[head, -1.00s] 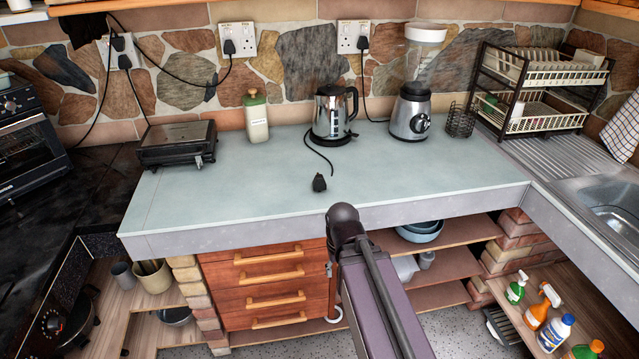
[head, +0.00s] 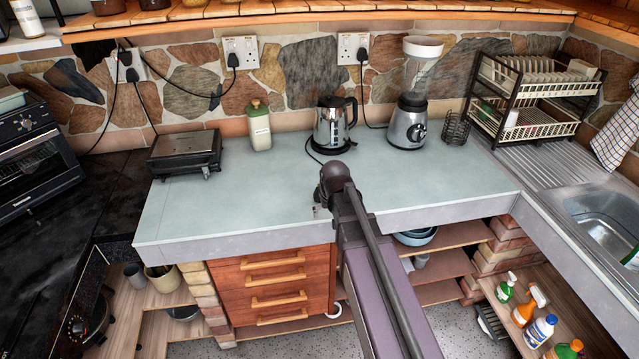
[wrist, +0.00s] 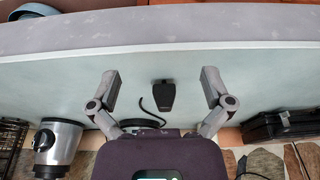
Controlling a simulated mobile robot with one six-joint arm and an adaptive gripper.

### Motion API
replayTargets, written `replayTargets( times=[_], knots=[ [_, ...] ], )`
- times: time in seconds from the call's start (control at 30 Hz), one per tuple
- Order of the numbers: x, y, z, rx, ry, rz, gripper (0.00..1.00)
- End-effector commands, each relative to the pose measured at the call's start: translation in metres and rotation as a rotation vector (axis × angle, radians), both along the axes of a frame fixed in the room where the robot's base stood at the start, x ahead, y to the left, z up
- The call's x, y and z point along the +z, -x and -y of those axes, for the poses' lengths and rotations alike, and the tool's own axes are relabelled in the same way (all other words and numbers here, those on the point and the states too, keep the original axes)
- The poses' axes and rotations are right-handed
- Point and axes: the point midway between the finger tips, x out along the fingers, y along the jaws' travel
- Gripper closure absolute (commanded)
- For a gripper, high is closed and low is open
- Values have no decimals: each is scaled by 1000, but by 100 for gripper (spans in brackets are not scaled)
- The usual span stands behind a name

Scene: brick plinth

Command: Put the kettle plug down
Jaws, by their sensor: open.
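The black kettle plug (wrist: 162,96) lies on the pale green counter (head: 235,190). In the wrist view it sits between the spread fingers of my gripper (wrist: 161,92), with a gap on each side. My gripper is open and holds nothing. The plug's cord (wrist: 148,112) curves back toward the steel kettle (head: 333,125), which stands at the back of the counter. In the head view my arm hides the plug and most of my gripper.
A blender (head: 408,122) and wire holder (head: 455,128) stand right of the kettle. A cream bottle (head: 258,125) and black grill (head: 185,152) stand left. Wall sockets (head: 241,52) and (head: 352,48) are behind. The counter's left front is clear.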

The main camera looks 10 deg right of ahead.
Motion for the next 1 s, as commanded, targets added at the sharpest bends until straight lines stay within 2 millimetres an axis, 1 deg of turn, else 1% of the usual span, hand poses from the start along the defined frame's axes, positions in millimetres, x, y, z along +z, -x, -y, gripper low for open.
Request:
replayTargets(
  times=[0.03, 0.1, 0.2, 0.3, 0.4, 0.57, 1.0],
  knots=[
    [22, -19, 0, 0, 0, 21, 0],
    [35, -35, 0, 1, 0, 51, 0],
    [51, -56, 0, 1, 1, 86, 0],
    [62, -71, 0, 1, 1, 114, 0],
    [68, -80, 0, 1, 1, 131, 0],
    [71, -85, 0, 2, 1, 142, 0],
    [67, -85, -1, 2, 1, 142, 0]
  ],
)
